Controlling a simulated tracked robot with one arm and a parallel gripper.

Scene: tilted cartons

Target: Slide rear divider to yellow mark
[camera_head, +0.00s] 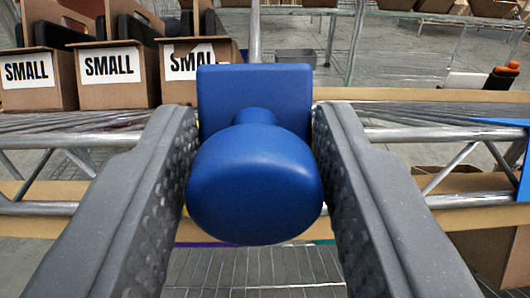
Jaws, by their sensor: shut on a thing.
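A blue rounded knob (255,190) with a blue square plate (255,88) behind it is in the middle of the camera_head view. My gripper (254,130) is shut on the knob, with one textured grey finger on each side. I cannot tell whether the knob belongs to the rear divider; the knob and plate hide what lies directly behind them. Small purple and green strips show just below the knob. I cannot make out a clear yellow mark.
Several cardboard cartons with SMALL labels (110,64) stand at the upper left. Metal rails (440,134) of a wire rack cross the view on both sides. A blue panel (524,165) shows at the right edge. A cardboard box (490,250) is at the lower right.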

